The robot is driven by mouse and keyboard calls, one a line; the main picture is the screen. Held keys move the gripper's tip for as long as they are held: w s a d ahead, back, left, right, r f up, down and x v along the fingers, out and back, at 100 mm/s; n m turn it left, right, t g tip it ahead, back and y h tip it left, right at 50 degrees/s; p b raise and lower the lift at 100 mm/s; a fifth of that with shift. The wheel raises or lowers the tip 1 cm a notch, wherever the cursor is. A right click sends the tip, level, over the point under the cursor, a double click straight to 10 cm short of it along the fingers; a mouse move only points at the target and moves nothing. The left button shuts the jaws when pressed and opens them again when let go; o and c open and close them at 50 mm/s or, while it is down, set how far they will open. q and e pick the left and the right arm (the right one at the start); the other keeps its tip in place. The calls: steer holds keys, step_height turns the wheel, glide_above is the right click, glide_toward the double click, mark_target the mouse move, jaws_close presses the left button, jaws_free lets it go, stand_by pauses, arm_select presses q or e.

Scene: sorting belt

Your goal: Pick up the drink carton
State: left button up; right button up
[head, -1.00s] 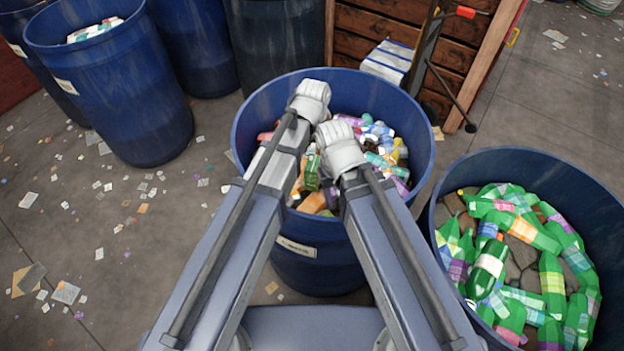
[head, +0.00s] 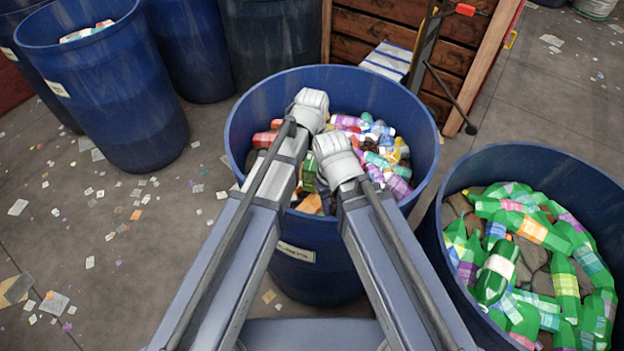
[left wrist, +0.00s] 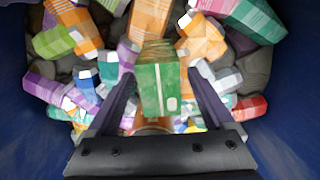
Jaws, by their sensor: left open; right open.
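The green drink carton (left wrist: 159,88) stands out in the left wrist view, its top end pointing up the picture. It lies among mixed litter in the middle blue barrel. A green piece, perhaps the same carton, shows partly in the head view (head: 309,176). My left gripper (left wrist: 160,76) is open, with one finger on each side of the carton in the picture and gaps to both; the depth between them is unclear. In the head view my left gripper (head: 309,108) is over the barrel with its fingers hidden. My right gripper (head: 338,155) is beside it, open, fingers hidden.
The middle barrel's blue wall (head: 245,120) surrounds the litter. Bottles and cartons crowd around the green carton. A second barrel (head: 433,255) of green bottles stands at right. More blue barrels (head: 125,100) stand at back left, a wooden crate (head: 390,22) behind.

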arm_select(q)
step_height(320, 180, down, 2)
steer(key=shift+f+b, duration=0.1)
steer(key=shift+b, duration=0.45)
jaws_close()
